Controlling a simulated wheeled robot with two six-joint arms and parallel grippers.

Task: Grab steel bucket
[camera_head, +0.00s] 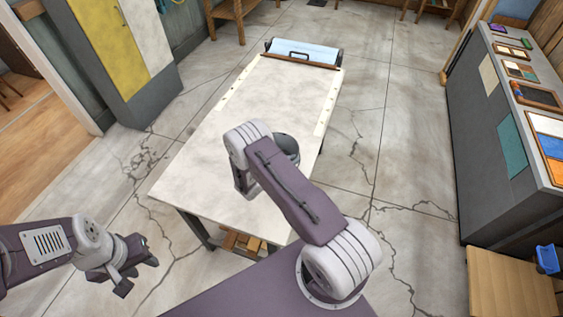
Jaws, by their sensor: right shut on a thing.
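The steel bucket (287,146) is a dark grey round vessel over the middle of the white table (275,95). My right forearm covers much of it, and I cannot tell whether its base touches the table. My right arm reaches over the table, with its wrist beside the bucket. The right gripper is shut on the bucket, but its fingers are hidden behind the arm. My left gripper (138,276) is open and empty at the lower left, off the table's near left corner and away from the bucket.
A roll of light-blue sheet (303,52) sits at the table's far end. A grey counter (510,135) with several small trays stands at the right. A yellow-and-white cabinet (120,50) stands at the back left. The left part of the tabletop is clear.

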